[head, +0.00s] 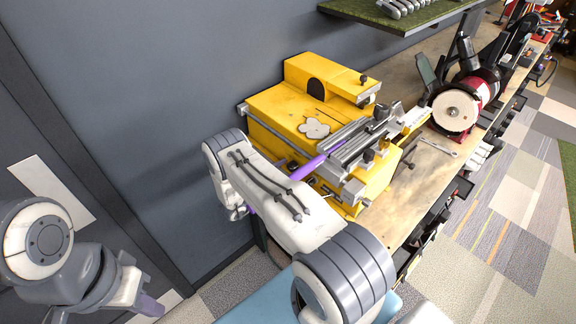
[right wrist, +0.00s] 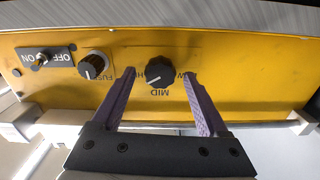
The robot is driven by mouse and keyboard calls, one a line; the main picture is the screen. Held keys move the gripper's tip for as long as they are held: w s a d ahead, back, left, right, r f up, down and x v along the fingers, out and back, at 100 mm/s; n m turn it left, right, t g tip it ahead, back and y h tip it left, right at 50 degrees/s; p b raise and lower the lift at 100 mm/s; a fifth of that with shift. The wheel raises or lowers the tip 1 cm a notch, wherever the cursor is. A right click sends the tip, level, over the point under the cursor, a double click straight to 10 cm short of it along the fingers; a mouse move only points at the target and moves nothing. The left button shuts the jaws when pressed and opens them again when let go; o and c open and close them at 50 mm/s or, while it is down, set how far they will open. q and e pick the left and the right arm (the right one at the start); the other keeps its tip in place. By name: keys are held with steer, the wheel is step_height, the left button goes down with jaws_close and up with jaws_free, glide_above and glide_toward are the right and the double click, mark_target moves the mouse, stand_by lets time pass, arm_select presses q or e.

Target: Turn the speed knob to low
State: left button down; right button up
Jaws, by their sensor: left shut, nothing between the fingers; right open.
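In the right wrist view a black round knob (right wrist: 160,72) sits on a yellow panel, with an upside-down MID label just below it. A white mark on the knob's face points toward the lower left, near MID. The lettering right of the knob is partly hidden by a finger. My right gripper (right wrist: 159,76) is open, its purple fingers on either side of the knob; I cannot tell whether they touch it. In the head view the right arm hides most of that gripper. My left gripper (head: 150,306) is shut and empty at the lower left, far from the machine.
A fuse knob (right wrist: 94,64) and an ON/OFF switch (right wrist: 42,58) sit left on the same panel. A grinder (head: 456,110) is to the right.

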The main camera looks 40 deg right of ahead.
steer(key=shift+d, duration=0.45)
